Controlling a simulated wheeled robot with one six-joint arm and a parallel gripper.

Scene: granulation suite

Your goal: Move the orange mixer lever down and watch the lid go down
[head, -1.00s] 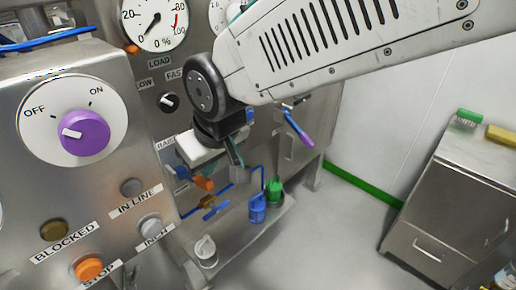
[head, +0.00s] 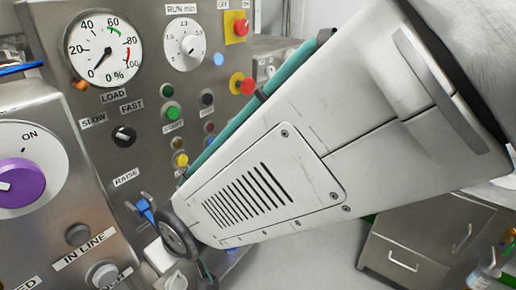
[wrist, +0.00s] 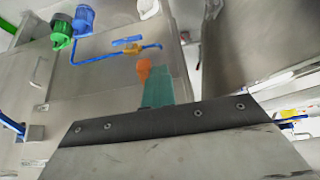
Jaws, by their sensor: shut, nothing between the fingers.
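In the wrist view an orange piece (wrist: 143,69), which looks like the tip of the orange lever, shows just past the teal fingers of my gripper (wrist: 158,84). The fingers are shut with nothing between them. They overlap the orange piece in the picture; I cannot tell whether they touch it. The mixer's steel panel (head: 147,70) stands behind my arm. I cannot make out the lid in either view.
A blue lever (head: 146,210) sticks out under the RAISE label. A purple-knobbed dial (head: 20,183) is at the left. Blue (wrist: 84,19) and green (wrist: 62,31) fittings and blue piping show in the wrist view. A steel cabinet (head: 395,258) stands at the right.

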